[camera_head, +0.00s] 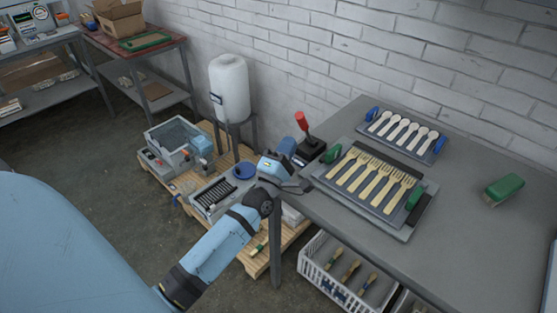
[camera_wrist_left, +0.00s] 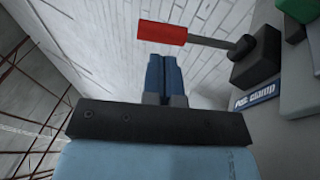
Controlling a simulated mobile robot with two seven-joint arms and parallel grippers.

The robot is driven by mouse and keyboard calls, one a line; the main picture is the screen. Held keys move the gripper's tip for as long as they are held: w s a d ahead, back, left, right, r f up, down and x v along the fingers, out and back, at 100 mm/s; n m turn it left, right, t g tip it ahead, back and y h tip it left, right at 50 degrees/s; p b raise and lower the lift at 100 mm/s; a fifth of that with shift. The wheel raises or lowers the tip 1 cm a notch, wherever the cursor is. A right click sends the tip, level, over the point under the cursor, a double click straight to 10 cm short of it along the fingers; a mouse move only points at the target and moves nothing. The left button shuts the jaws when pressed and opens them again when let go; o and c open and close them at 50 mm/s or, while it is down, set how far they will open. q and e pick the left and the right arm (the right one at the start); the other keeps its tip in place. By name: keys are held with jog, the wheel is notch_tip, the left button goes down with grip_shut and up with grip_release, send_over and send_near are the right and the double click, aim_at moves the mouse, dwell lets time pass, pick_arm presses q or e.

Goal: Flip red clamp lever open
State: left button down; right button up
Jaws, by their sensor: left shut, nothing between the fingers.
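The red clamp lever (camera_head: 301,121) stands up, leaning left, from its black base block (camera_head: 309,150) at the table's left back corner. In the left wrist view the red grip (camera_wrist_left: 162,34) lies across the picture on a grey rod that runs right to the black block (camera_wrist_left: 257,58). My left gripper (camera_head: 287,146) is just left of the lever, below its red grip. Its blue fingers (camera_wrist_left: 163,72) are shut with nothing between them, and their tips appear just below the red grip. I cannot tell whether they touch it. My right gripper is not in view.
A fork tray (camera_head: 390,218) with green handles sits close right of the lever. A spoon tray (camera_head: 440,142) with blue knobs lies behind. A green-backed brush (camera_head: 504,188) rests at right. The brick wall stands close behind the table. A white crate (camera_head: 318,270) is below.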

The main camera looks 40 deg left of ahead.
aim_at(306, 129)
pick_arm(q)
jog(key=shift+x, duration=2.05)
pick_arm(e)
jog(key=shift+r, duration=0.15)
